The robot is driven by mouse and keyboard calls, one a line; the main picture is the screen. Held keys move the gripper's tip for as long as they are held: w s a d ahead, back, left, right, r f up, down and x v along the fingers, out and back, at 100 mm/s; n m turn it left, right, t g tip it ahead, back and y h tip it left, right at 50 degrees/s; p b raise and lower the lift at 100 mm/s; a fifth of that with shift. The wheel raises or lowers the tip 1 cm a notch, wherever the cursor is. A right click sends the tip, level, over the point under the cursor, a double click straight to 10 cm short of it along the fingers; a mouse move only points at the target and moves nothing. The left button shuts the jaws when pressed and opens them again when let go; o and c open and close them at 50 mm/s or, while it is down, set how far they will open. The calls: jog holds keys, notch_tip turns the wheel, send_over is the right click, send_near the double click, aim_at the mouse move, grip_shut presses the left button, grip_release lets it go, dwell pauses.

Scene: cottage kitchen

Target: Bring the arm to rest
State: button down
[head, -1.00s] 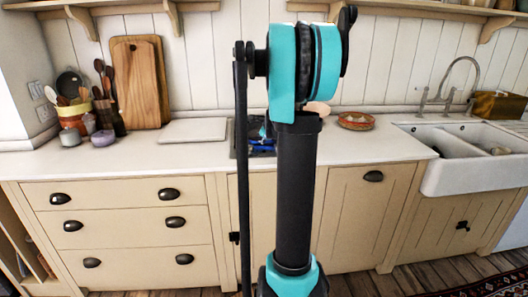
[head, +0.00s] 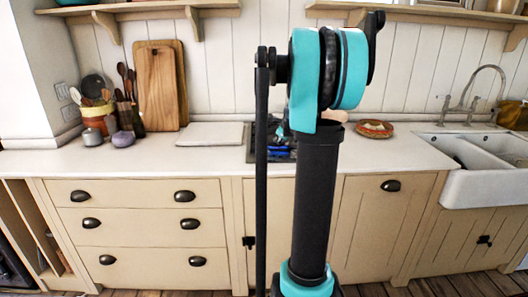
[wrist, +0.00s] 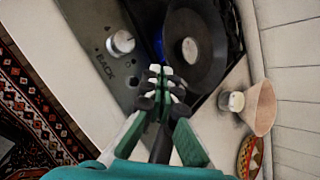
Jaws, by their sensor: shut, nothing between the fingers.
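My gripper (wrist: 165,88) shows in the wrist view with its fingertips together and nothing between them. It is over the hob (wrist: 110,62), just beside the dark pan (wrist: 205,58); the gap in height is hard to judge. In the head view my upright arm stands in the middle of the picture.
The white worktop (head: 215,158) holds a wooden board (head: 160,85), utensil pot (head: 94,113), grey vase (head: 123,139), pale slab (head: 210,134) and patterned dish (head: 374,129). The sink (head: 485,180) is at right. A shelf (head: 420,8) hangs above my arm. Drawers (head: 140,225) line the front.

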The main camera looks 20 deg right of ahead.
jog(key=s+a+f+n+g, duration=0.1)
jog(key=s+a+f+n, duration=0.5)
jog(key=s+n, duration=0.3)
jog(key=s+a+f+n+g, duration=0.2)
jog(key=s+a+f+n, duration=0.4)
jog(key=s, duration=0.9)
jog(key=s+a+f+n+g, duration=0.2)
jog(key=s+a+f+n, duration=0.4)
jog(key=s+n, duration=0.6)
jog(key=shift+s+a+f+n+y, duration=0.2)
jog(key=shift+s+a+n+y, duration=0.2)
jog(key=shift+a, duration=0.6)
